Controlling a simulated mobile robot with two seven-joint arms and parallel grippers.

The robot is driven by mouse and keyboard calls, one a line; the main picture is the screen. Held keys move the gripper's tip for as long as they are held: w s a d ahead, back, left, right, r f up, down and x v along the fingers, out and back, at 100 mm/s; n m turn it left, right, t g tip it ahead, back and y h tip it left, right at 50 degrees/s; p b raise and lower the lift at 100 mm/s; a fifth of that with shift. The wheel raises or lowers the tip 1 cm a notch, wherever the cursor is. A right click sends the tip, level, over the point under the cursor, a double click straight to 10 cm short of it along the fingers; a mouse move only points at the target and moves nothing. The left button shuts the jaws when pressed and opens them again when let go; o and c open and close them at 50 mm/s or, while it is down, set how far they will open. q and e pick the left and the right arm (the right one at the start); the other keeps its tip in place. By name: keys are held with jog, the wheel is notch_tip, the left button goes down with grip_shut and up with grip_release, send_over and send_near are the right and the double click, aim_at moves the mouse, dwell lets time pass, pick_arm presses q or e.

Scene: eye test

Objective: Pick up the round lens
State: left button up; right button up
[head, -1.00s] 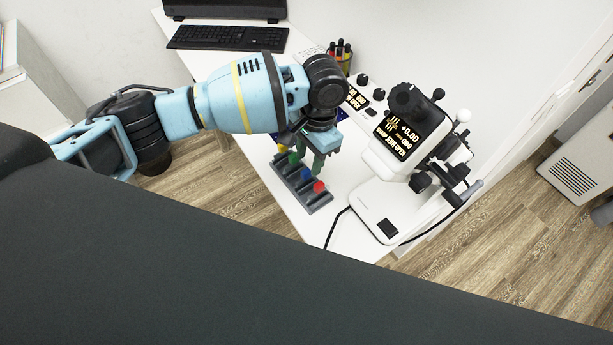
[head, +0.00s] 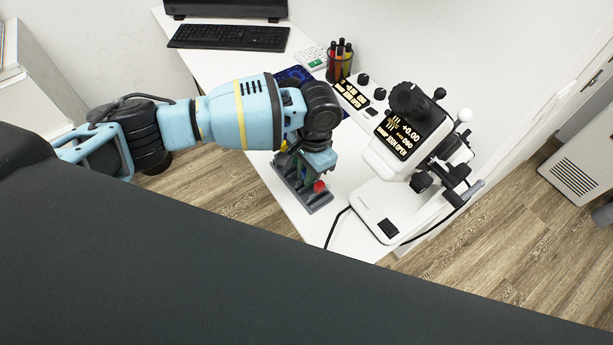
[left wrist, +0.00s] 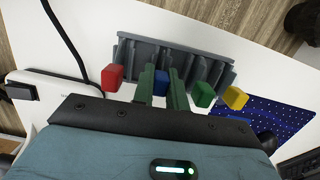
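A grey slotted rack (head: 317,203) stands on the white table; it also shows in the left wrist view (left wrist: 205,50). Coloured blocks sit along it: red (left wrist: 112,77), blue (left wrist: 161,83), green (left wrist: 203,94) and yellow (left wrist: 235,97). No round lens can be made out, and I cannot tell which block belongs to it. My left gripper (head: 301,173) is down at the rack. In the left wrist view its dark green fingers (left wrist: 162,78) stand either side of the blue block; whether they touch it is unclear. My right gripper is not in view.
A white instrument (head: 385,205) with a display and knobs stands right of the rack, its black cable close by. A blue dotted mat (left wrist: 265,118), a pen cup (head: 340,64) and a keyboard (head: 228,37) lie beyond. The table edge is close to the rack.

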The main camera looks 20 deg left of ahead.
pick_arm(q)
grip_shut()
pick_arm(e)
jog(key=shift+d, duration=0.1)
